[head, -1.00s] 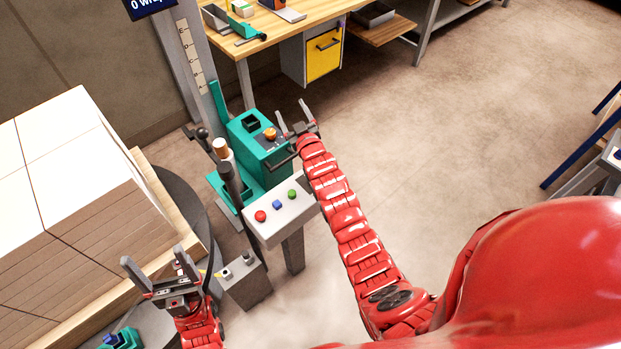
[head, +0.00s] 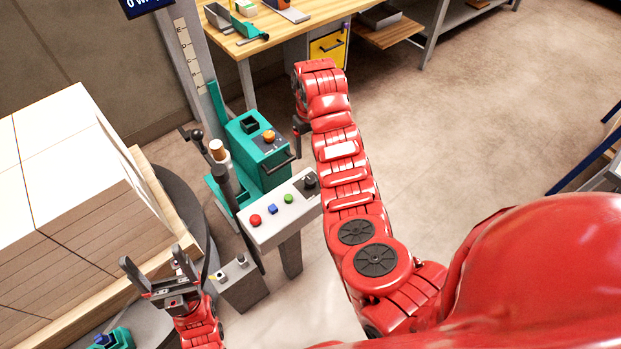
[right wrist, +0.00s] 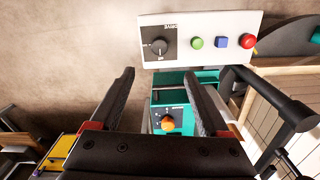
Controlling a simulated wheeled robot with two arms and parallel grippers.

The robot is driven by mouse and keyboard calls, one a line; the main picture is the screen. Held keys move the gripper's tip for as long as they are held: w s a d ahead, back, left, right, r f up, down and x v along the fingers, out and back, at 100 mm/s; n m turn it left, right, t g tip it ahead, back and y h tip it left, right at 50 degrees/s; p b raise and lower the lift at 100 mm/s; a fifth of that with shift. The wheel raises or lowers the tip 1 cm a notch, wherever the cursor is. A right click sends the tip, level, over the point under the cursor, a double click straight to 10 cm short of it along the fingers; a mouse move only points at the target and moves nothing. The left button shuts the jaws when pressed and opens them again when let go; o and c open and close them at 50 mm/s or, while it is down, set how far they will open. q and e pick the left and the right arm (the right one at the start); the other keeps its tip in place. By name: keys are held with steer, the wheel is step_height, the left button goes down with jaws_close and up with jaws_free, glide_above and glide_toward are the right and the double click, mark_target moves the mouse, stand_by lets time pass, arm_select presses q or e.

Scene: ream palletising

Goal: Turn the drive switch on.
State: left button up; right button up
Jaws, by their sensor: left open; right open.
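A teal machine (head: 258,150) stands at the middle and has an orange knob (head: 269,136) on a dark plate. The knob also shows in the right wrist view (right wrist: 168,123). A pale control panel (head: 262,234) in front carries a black rotary knob (head: 310,182) and green, blue and red buttons. Which of these is the drive switch I cannot tell for sure. My right gripper (right wrist: 165,88) is open and empty, its fingers either side of the teal machine in that view, apart from it. In the head view it is mostly hidden by its arm. My left gripper (head: 160,268) is open and empty by the pallet.
A pallet of stacked reams (head: 70,190) stands at the left on a dark turntable. A grey box (head: 240,282) with small switches sits below the panel. A mast (head: 190,65) rises behind the teal machine. A workbench (head: 275,35) is at the back.

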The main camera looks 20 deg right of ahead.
steer(key=b, duration=0.5)
glide_toward(310, 180)
steer(key=shift+d, duration=0.1)
step_height(310, 180, down, 9)
steer(key=shift+r+p, duration=0.15)
steer(key=shift+p, duration=0.9)
steer(key=shift+c, duration=0.2)
jaws_close()
